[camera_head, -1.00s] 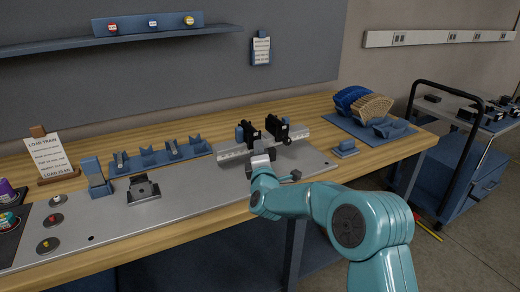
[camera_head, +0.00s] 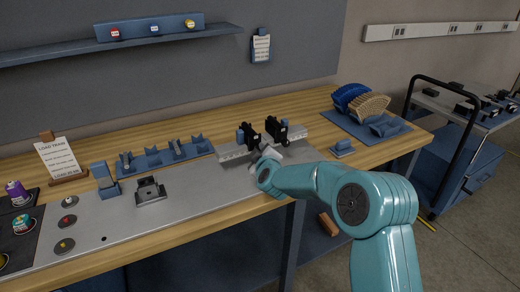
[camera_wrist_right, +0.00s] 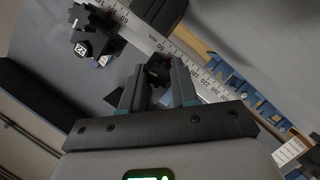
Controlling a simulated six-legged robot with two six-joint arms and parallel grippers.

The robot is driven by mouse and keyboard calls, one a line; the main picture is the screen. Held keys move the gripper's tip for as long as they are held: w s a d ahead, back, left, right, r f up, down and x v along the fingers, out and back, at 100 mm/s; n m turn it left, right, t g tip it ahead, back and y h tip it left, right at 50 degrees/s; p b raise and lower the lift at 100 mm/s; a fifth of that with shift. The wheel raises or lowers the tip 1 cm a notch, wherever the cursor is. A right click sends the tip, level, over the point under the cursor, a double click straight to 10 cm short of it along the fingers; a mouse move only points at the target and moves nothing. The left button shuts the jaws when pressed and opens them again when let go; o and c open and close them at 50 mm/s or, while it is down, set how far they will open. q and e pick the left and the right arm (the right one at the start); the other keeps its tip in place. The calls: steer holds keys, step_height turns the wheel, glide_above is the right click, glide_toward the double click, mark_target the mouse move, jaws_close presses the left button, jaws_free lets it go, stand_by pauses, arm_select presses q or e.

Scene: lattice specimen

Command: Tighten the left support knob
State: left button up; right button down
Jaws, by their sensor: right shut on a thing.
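Two black supports stand on a silver ruled rail (camera_head: 234,155): the left support (camera_head: 248,135) and the right support (camera_head: 277,129). My right gripper (camera_head: 267,154) is at the front of the rail, just below the left support, and partly hides it. In the right wrist view, my right gripper (camera_wrist_right: 160,94) has its two fingers shut on a black knob (camera_wrist_right: 157,70) beside the ruled rail (camera_wrist_right: 185,62). Another black star-shaped knob (camera_wrist_right: 82,17) shows at the upper left of that view, apart from the fingers. My left gripper is not in view.
A grey metal plate (camera_head: 205,195) lies along the bench front. A blue rack (camera_head: 165,155) and a black-and-silver fixture (camera_head: 149,190) stand left of the rail. A small blue block (camera_head: 343,147) and a blue tray (camera_head: 392,139) are to the right.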

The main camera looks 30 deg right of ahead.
steer(key=shift+d+m+g+y, duration=0.1)
steer(key=shift+m+g+y, duration=0.2)
steer(key=shift+m+y, duration=0.5)
steer(key=shift+m+y+b, duration=0.3)
steer(key=shift+m+b, duration=0.5)
steer(key=m+y+b, duration=0.1)
steer(key=m+b, duration=0.1)
steer(key=b, duration=0.3)
steer(key=m+y+b, duration=0.2)
steer(key=b, duration=0.3)
steer(key=m+y+b, duration=0.1)
steer(key=m+b, duration=0.1)
steer(key=b, duration=0.3)
steer(key=shift+d+f, duration=0.2)
steer(key=shift+d, duration=0.05)
steer(key=m+y+b, duration=0.2)
steer(key=m+b, duration=0.1)
steer(key=m, duration=0.1)
steer(key=shift+d+t+y+b, duration=0.1)
steer(key=shift+t+y+b, duration=0.2)
steer(key=shift+t+b, duration=0.1)
steer(key=shift+m+t+y+b, duration=0.3)
steer(key=shift+m+y+b, duration=0.5)
steer(key=shift+m, duration=0.4)
steer(key=shift+m+t+b, duration=0.3)
steer(key=shift+m+b, duration=0.4)
steer(key=shift+m, duration=0.2)
steer(key=shift+r, duration=0.1)
